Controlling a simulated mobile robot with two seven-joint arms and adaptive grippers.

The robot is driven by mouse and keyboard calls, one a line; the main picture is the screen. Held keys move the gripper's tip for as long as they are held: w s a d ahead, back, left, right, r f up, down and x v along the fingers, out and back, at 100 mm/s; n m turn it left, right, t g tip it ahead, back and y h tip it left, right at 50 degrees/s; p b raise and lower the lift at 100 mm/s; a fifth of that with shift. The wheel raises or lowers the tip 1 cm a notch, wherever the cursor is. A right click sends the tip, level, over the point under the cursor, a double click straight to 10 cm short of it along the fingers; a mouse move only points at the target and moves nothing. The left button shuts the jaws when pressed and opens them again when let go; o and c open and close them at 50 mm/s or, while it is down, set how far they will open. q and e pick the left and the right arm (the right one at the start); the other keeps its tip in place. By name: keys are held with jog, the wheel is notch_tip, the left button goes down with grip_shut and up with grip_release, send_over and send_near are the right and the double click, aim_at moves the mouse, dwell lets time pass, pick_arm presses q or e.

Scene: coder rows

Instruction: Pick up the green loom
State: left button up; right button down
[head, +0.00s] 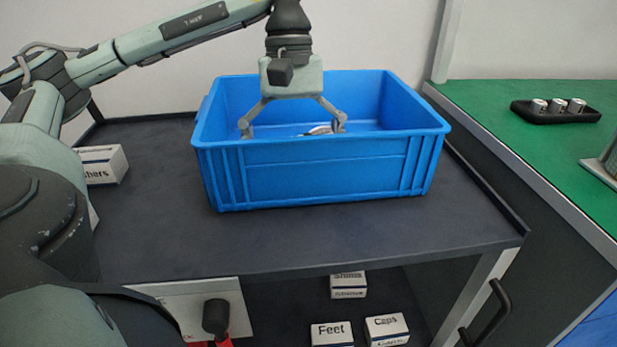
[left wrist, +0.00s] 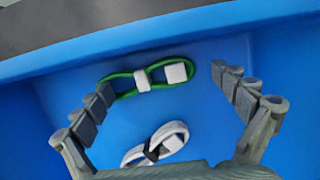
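The green loom (left wrist: 122,80) is a green cable loop with white parts, lying on the floor of the blue crate (head: 320,168). In the left wrist view it lies between and beyond my left fingertips (left wrist: 160,85). A white loom (left wrist: 139,154) with a black band lies nearer, partly cut off by the gripper body. My left gripper (head: 292,130) points down into the crate, fingers spread wide and empty. In the head view the crate's front wall hides the green loom; a bit of a pale loop shows between the fingers. My right gripper is not in view.
The crate stands on a dark cart top (head: 300,235). A white box (head: 102,164) sits left of it. A green bench (head: 540,130) with a black tray (head: 555,112) of metal parts is at right. Small boxes (head: 386,329) lie on the shelf below.

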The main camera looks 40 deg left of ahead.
pick_arm(q)
jog(key=c, duration=0.9)
jog(key=shift+s+f, duration=0.15)
jog(key=shift+c, duration=1.3)
